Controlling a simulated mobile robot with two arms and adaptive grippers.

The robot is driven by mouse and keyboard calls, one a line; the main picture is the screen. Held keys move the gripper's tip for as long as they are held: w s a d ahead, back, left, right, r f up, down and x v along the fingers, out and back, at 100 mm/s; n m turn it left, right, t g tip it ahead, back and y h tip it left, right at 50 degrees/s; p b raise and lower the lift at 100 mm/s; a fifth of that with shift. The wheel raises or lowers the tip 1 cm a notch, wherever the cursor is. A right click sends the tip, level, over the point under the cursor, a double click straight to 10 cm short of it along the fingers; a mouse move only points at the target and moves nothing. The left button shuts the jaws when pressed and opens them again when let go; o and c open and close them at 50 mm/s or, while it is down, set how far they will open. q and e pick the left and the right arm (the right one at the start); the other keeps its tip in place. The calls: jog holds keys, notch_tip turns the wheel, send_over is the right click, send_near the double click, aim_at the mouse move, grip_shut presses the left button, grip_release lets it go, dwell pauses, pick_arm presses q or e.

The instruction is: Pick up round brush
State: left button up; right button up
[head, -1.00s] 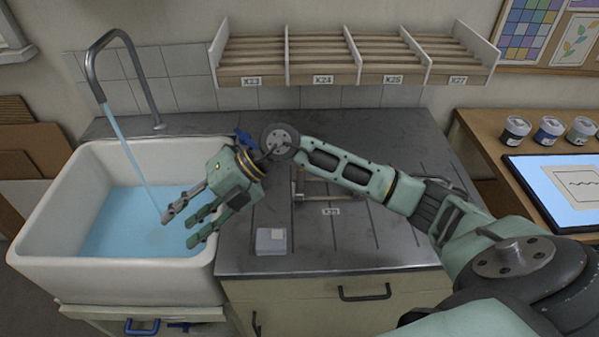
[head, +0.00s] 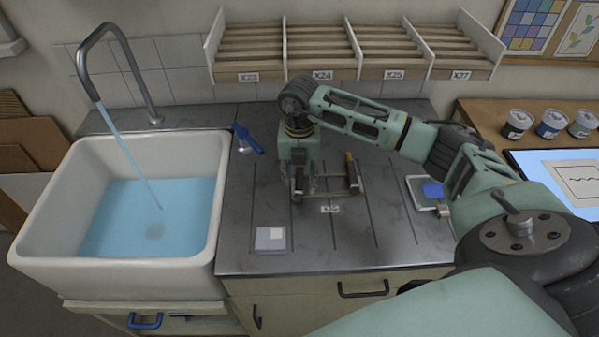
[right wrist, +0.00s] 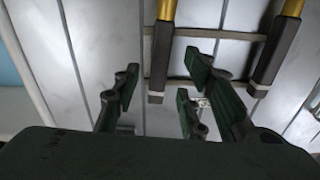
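Two brushes with dark handles and gold-coloured parts lie on a low wooden rest (head: 330,193) on the grey counter. In the right wrist view I see the left brush (right wrist: 161,55) and the right brush (right wrist: 278,50); their bristles are out of view, so I cannot tell which is round. The right brush also shows in the head view (head: 351,170). My right gripper (head: 304,192) points down over the rest's left side. Its fingers (right wrist: 160,80) are spread on both sides of the left brush's handle end, with visible gaps. My left gripper is not in view.
A white sink (head: 60,225) with running water is at the left. A blue-handled tool (head: 248,139) lies behind the gripper. A small pale box (head: 270,239) sits in front, and a tray with a blue cloth (head: 432,190) lies right. A slatted shelf (head: 350,60) hangs above.

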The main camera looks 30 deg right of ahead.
jog(key=shift+a+f, duration=0.1)
jog(key=shift+f, duration=0.7)
jog(key=shift+c, duration=0.4)
grip_shut()
